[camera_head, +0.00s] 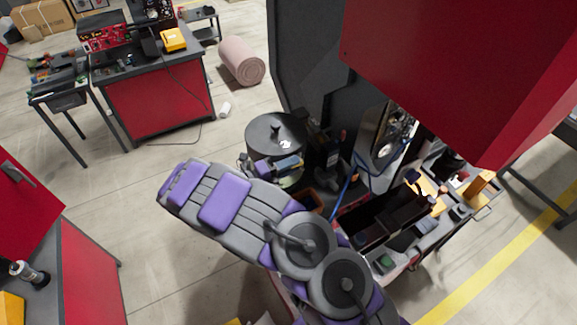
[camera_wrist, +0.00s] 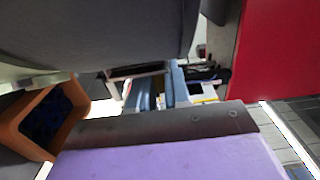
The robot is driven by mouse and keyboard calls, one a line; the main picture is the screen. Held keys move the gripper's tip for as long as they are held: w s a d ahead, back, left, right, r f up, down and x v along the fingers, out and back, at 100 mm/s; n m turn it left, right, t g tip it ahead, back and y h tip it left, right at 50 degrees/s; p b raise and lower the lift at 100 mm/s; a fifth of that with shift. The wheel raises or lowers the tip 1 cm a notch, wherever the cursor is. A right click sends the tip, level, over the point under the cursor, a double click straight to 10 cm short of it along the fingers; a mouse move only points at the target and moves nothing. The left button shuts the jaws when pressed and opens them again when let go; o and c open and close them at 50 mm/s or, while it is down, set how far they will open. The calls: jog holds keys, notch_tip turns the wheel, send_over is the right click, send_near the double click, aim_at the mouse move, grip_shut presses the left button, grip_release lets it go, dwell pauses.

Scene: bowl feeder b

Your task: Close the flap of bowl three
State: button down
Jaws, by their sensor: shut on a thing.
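A grey round bowl (camera_head: 276,132) with a dark top stands in the middle of the head view. In the wrist view its dark curved side (camera_wrist: 100,30) fills the top left. My gripper (camera_head: 288,162) is at the near side of the bowl, and its blue-grey fingers (camera_wrist: 152,92) show in the wrist view. They are shut at a pale-edged piece (camera_wrist: 135,72) under the bowl's side, which looks like the flap. The fingers hide most of it, and how far the flap stands open cannot be told. No number on the bowl is readable.
An orange bin (camera_wrist: 22,128) with dark blue contents sits close beside my gripper. A red machine panel (camera_head: 460,70) hangs at the right. Blue cables and a cluttered bench lie right of the bowl. Open floor lies to the left, before a red workbench (camera_head: 160,103).

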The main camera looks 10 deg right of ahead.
jog(key=c, duration=1.5)
grip_release()
jog(key=shift+c, duration=0.2)
jog(key=o, duration=0.4)
jog(key=shift+w+d+f, duration=0.1)
jog(key=shift+w+d, duration=0.05)
jog(key=shift+w, duration=0.05)
jog(key=b+v, duration=0.2)
jog(key=v, duration=1.5)
jog(key=shift+a+b, duration=0.3)
jog(key=shift+b, duration=0.1)
